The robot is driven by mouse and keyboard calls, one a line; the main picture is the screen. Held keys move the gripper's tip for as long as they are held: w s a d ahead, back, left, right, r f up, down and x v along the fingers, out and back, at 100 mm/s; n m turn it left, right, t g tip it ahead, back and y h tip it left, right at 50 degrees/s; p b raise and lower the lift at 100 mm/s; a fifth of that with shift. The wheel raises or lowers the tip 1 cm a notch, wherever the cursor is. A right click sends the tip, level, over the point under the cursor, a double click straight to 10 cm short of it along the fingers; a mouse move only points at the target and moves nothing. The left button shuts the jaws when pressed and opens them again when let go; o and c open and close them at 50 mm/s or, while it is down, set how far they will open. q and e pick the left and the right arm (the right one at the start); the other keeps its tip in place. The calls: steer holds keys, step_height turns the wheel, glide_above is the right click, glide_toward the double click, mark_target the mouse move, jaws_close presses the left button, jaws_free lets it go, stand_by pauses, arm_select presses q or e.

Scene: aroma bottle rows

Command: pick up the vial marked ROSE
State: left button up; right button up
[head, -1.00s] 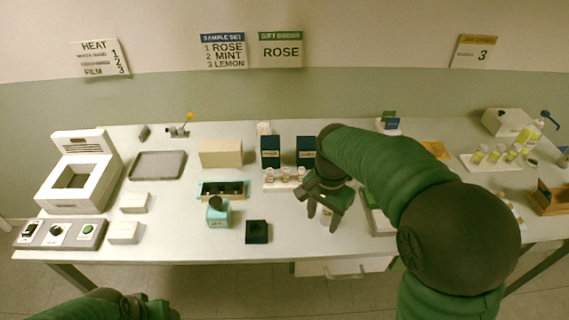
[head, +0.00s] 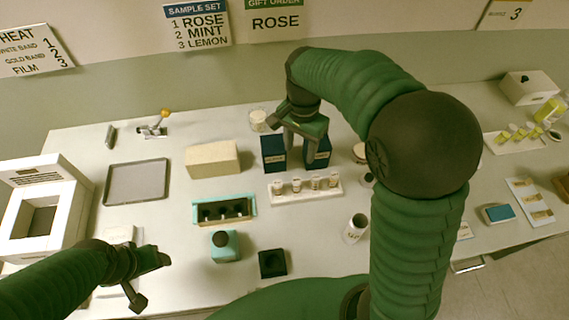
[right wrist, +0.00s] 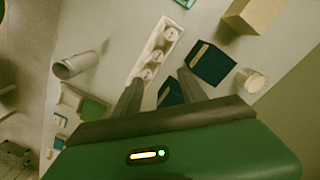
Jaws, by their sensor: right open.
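A white rack (head: 332,193) at the middle of the table holds a row of small capped vials (head: 297,185). Their labels are too small to read, so I cannot tell which is ROSE. The rack (right wrist: 139,71) also shows in the right wrist view, ahead of and between the fingers. My right gripper (head: 297,145) is open and empty, pointing down over the two dark blue boxes just behind the rack. My left gripper (head: 150,280) has its fingers spread, empty, over the front left of the table.
Dark blue boxes (head: 273,154) stand close behind the rack. A wall sign (head: 197,24) lists ROSE first.

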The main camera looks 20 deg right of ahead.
glide_toward(297, 180)
steer(key=s+f, duration=0.1)
steer(key=s, duration=0.1)
steer(key=f, duration=0.2)
steer(key=w+f, duration=0.1)
steer(key=f, duration=0.1)
steer(key=w+f, duration=0.1)
steer(key=f, duration=0.1)
steer(key=shift+d+f, duration=0.25)
steer(key=shift+f, duration=0.1)
steer(key=f, duration=0.3)
steer(key=shift+s+a+f, duration=0.2)
steer(key=shift+f, duration=0.4)
steer(key=shift+w+f, duration=0.15)
steer(key=shift+w, duration=0.1)
steer(key=shift+s, duration=0.15)
steer(key=c, duration=0.9)
arm_select(q)
steer(key=shift+s+r, duration=0.45)
steer(key=shift+s, duration=0.3)
arm_select(e)
jaws_close()
